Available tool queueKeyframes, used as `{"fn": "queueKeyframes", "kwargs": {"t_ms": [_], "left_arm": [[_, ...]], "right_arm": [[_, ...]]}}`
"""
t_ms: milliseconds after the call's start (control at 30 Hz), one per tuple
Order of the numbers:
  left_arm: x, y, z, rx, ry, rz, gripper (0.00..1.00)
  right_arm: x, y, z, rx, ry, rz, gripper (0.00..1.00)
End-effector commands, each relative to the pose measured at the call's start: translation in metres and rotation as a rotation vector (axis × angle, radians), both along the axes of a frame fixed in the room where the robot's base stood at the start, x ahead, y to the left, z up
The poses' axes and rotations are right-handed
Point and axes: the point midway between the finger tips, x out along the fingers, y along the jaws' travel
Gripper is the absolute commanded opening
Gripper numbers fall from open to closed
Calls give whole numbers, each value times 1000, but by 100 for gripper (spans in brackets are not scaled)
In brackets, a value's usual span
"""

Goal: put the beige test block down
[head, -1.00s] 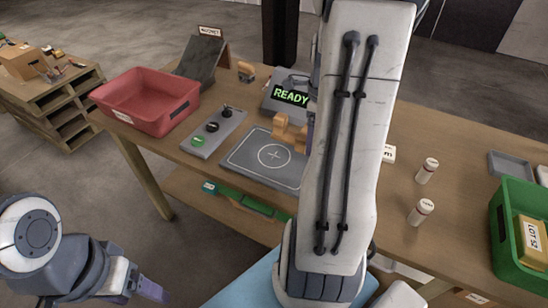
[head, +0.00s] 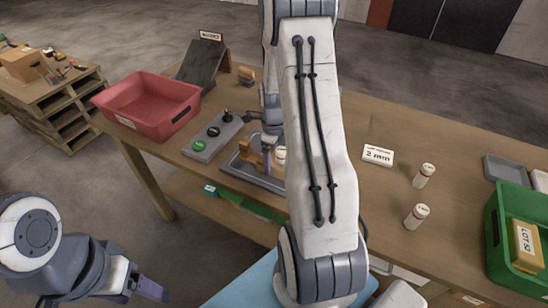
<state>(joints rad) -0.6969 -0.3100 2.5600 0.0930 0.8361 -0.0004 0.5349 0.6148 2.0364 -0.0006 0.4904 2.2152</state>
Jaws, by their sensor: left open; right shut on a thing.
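The beige test block (head: 253,160) is in my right gripper (head: 269,146), over the grey plate (head: 233,170) on the bench. The gripper is partly hidden by my own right arm, but it is shut on the block. The block looks low, near the plate's surface; I cannot tell whether it touches. My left gripper (head: 149,289) is open and empty at the lower left, off the bench and far from the block.
A red bin (head: 150,105) and a button panel (head: 205,143) stand left of the plate. Behind are a dark sloped stand (head: 203,65) and a small tan piece (head: 246,77). A "2 min" label block (head: 378,155), two white vials (head: 424,175) (head: 417,216) and a green bin (head: 493,245) are right.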

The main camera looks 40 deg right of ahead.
Motion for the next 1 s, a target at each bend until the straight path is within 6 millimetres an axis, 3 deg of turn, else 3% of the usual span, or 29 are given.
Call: {"fn": "queueKeyframes", "kwargs": {"t_ms": [400,433,767,1000], "left_arm": [[0,0,-2,0,0,0,72],[0,0,-1,0,0,0,72],[0,0,1,0,0,0,72],[0,0,-3,0,0,0,72]], "right_arm": [[0,0,-7,-1,-1,0,21],[0,0,-6,-1,0,0,100],[0,-1,0,-1,-2,0,100],[2,-2,42,-5,-9,0,100]]}}
